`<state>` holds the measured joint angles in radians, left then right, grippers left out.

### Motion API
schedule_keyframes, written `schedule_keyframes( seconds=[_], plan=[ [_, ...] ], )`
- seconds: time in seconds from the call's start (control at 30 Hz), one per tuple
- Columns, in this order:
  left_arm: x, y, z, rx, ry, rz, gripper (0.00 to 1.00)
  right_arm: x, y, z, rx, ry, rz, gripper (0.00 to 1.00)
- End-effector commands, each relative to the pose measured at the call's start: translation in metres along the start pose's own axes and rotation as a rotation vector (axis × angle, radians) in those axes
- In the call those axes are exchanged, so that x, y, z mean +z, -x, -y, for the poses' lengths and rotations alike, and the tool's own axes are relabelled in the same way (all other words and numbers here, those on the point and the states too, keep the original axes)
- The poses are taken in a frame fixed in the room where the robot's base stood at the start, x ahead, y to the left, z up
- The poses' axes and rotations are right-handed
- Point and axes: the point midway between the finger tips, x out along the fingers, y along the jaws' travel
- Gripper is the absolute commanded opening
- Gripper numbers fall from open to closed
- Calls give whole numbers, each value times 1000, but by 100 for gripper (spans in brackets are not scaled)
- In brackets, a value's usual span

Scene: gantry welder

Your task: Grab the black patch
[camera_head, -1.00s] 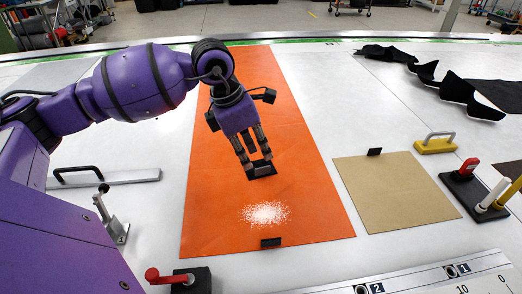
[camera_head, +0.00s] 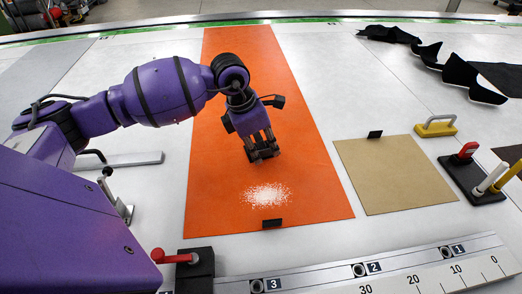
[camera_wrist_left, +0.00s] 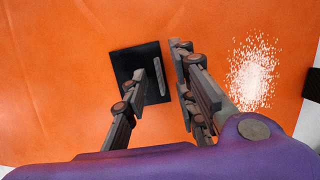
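The black patch (camera_wrist_left: 125,62) is a dark square with a raised grey strip on it, lying on the orange sheet (camera_head: 222,100). In the head view the patch (camera_head: 267,154) is mostly covered by my left gripper (camera_head: 261,150), which points down at it. In the left wrist view my left gripper (camera_wrist_left: 162,62) is open. One finger is over the patch and the other is just past its right edge, with the raised strip between them. I cannot tell whether the fingers touch it. My right gripper is not in view.
White powder (camera_head: 266,195) and a small black tab (camera_head: 272,223) lie nearer me on the orange sheet. A tan sheet (camera_head: 395,175), a yellow handle (camera_head: 436,127) and a red-topped black block (camera_head: 470,175) stand at right. A red-handled clamp (camera_head: 178,257) is in front.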

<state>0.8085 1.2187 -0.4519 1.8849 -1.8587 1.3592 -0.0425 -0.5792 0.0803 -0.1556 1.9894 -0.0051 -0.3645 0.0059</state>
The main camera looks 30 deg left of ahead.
Motion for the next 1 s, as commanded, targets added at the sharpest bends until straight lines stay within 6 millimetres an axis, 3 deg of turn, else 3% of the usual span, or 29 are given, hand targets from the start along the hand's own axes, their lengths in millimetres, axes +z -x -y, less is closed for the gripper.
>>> schedule_keyframes(
  seconds=[0.07,0.27,0.73,1.0],
  plan=[
    [0,0,0,0,0,0,24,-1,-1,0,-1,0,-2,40],
    [0,0,0,0,0,0,0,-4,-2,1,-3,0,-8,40],
    [1,5,-1,2,0,1,0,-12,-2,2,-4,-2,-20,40],
    [6,40,-8,7,3,6,0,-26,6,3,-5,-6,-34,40]
  ],
)
